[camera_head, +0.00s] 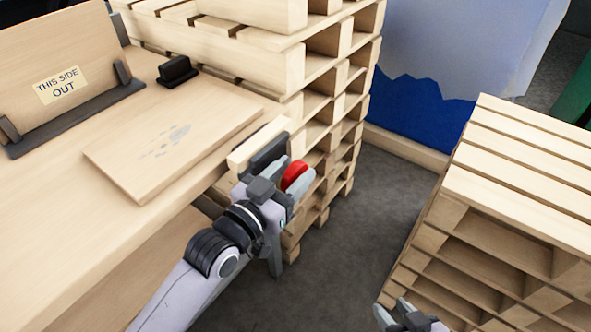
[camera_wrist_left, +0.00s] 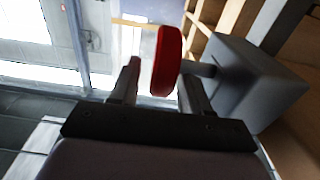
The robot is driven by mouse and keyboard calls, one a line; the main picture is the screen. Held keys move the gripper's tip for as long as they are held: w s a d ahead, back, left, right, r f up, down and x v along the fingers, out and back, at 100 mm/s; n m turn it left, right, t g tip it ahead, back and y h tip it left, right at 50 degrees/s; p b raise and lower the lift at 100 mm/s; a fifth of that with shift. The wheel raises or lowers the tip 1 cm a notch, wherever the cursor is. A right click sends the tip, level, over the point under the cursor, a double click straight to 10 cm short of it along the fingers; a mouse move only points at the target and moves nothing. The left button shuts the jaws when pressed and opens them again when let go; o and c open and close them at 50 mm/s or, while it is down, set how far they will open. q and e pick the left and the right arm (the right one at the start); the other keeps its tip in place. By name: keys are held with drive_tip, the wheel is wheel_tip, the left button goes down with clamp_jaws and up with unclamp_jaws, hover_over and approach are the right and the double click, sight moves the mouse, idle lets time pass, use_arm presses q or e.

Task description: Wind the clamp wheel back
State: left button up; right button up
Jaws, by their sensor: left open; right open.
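The clamp's red wheel (camera_head: 294,174) is at the right edge of the workbench, partly hidden by my left gripper (camera_head: 299,186). In the left wrist view the red wheel (camera_wrist_left: 166,60) is seen nearly edge-on, on a short grey shaft (camera_wrist_left: 201,68) from the grey clamp block (camera_wrist_left: 258,82). My left gripper (camera_wrist_left: 160,86) is open there, with one finger on either side of the wheel; I cannot tell whether they touch it. The dark clamp body (camera_head: 269,152) also shows in the head view. My right gripper (camera_head: 402,318) is open and empty at the bottom edge, away from the clamp.
The workbench (camera_head: 60,215) carries a flat board (camera_head: 190,135), a small black block (camera_head: 174,71) and an upright panel labelled "THIS SIDE OUT" (camera_head: 70,60). Stacked pallets (camera_head: 330,90) stand close behind the clamp, more pallets (camera_head: 510,200) at the right. Grey floor (camera_head: 375,210) lies open between.

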use_arm(q)
drive_tip(key=shift+w+d, duration=0.4)
drive_tip(key=shift+w, duration=0.05)
